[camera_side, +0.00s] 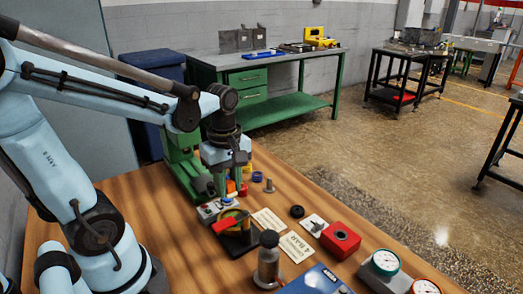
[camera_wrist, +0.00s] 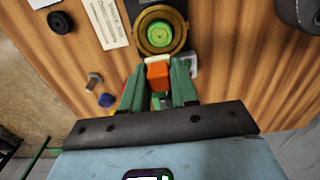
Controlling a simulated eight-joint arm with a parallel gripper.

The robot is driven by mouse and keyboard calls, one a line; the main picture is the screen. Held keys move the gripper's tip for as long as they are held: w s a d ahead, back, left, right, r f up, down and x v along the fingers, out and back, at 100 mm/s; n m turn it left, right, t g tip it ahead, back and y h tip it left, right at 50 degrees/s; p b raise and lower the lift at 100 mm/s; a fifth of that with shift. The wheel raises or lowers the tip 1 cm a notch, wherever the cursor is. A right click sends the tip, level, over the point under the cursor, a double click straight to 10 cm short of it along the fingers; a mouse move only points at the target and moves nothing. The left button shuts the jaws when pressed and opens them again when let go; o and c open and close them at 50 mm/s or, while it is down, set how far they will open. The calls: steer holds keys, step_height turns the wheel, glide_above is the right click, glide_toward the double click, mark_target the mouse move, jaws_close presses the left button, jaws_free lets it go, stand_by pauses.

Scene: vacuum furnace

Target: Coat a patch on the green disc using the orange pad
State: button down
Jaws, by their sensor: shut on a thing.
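My gripper (camera_wrist: 158,80) has green fingers. In the wrist view they are closed on the orange pad (camera_wrist: 157,73), which sits between the fingertips with its pale far edge showing. The green disc (camera_wrist: 159,35) lies just beyond the pad, inside a brass-coloured ring (camera_wrist: 141,42) on a dark base. The pad appears apart from the disc. In the side view my gripper (camera_side: 231,187) points down behind the ring (camera_side: 239,214); the disc is hard to make out there, and the pad is small between the fingers.
White printed cards (camera_side: 268,219) lie right of the ring. A silver bottle (camera_side: 268,258) stands at the front. A red block (camera_side: 340,240) and round gauges (camera_side: 385,262) are to the right. A small bolt (camera_side: 269,186) and blue cap (camera_side: 257,177) stand behind.

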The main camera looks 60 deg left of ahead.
steer(key=shift+r, duration=1.25)
